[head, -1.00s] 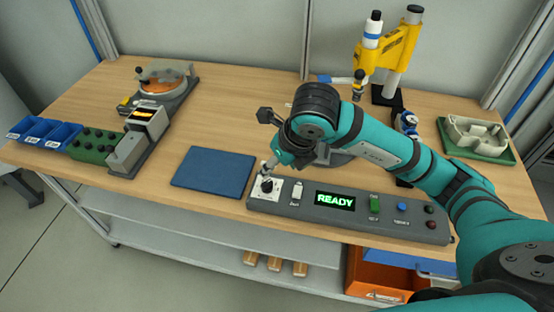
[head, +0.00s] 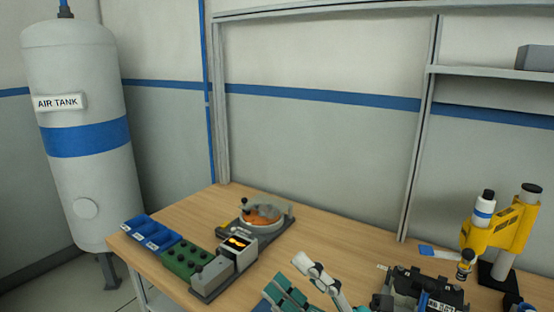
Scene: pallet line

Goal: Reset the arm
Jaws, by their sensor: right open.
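My right gripper (head: 297,280) shows at the bottom edge of the head view, low over the front half of the workbench (head: 345,250). Its teal and pale fingers are spread apart and nothing shows between them. Most of its arm is cut off by the lower edge. The control panel is out of view. My left gripper is not in view.
Blue bins (head: 150,235), a green block with black knobs (head: 187,259) and a round orange dish fixture (head: 262,214) stand at left. A dark labelled device (head: 430,285) and a yellow press (head: 495,232) are at right. An air tank (head: 82,190) stands beyond the bench.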

